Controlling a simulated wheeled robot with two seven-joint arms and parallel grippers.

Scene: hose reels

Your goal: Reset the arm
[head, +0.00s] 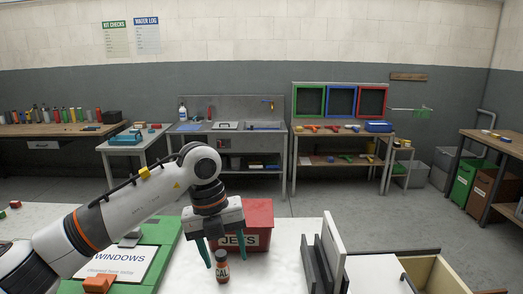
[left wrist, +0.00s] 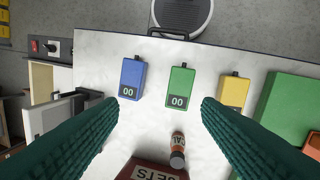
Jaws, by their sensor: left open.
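My left arm reaches in from the left in the head view, and its left gripper (head: 217,253) points down over the white table (head: 285,238). Its two teal fingers are spread wide with nothing between them; they also frame the left wrist view (left wrist: 160,106). A small brown bottle labelled CAL (head: 222,268) stands near the fingertips, and it also shows in the left wrist view (left wrist: 177,152). A red box marked JETS (head: 258,213) is just behind the gripper. My right gripper is in neither view.
Blue (left wrist: 132,77), green (left wrist: 181,82) and yellow (left wrist: 234,92) devices lie on the table in the left wrist view. A green case (head: 165,240) with a WINDOWS card (head: 117,262) lies left. An open drawer (head: 428,272) is at right. Benches line the back wall.

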